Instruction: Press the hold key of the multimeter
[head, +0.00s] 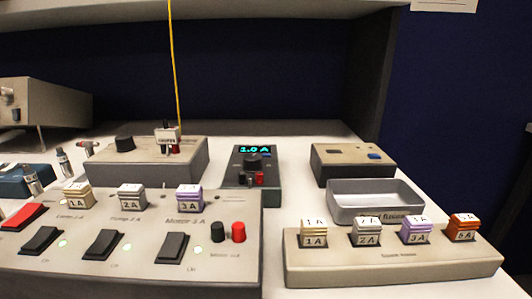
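A black round dial (253,161) sits below the display, with black and red sockets (259,178) lower on the face. The hold key is too small to make out among these parts. Neither of my grippers shows in the head view.
A beige panel (150,255) with switches and labelled fuses fills the front left. A fuse rack (390,268) and an empty grey tray (375,202) stand right, before a box with a blue button (375,156). A yellow cord (174,70) hangs over a grey box (185,160). A shelf overhangs.

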